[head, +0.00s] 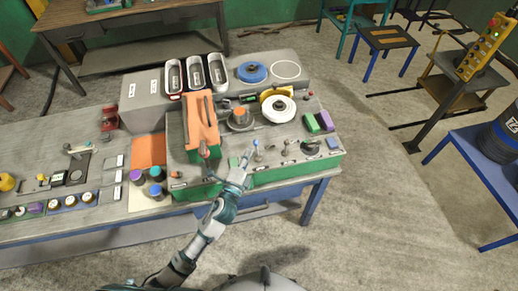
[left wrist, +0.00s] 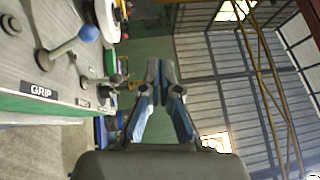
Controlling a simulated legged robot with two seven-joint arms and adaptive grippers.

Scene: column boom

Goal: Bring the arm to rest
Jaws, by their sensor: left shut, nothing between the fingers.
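My left arm reaches up from the bottom middle of the head view. Its gripper (head: 247,156) is at the front edge of the console (head: 262,180), just left of a lever with a blue ball knob (head: 257,142). In the left wrist view the two fingers (left wrist: 161,70) are together at the tips with nothing between them. The blue knob (left wrist: 88,33) stands to the left, apart from the fingers, and a label (left wrist: 42,90) by the lever's base reads GRIP. My right gripper is not in view.
The console carries an orange boom-like part (head: 201,120), a white disc (head: 278,108), a blue disc (head: 252,72) and several small levers. Blue, teal and purple cylinders (head: 155,173) stand left of the gripper. Open floor (head: 385,200) lies to the right.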

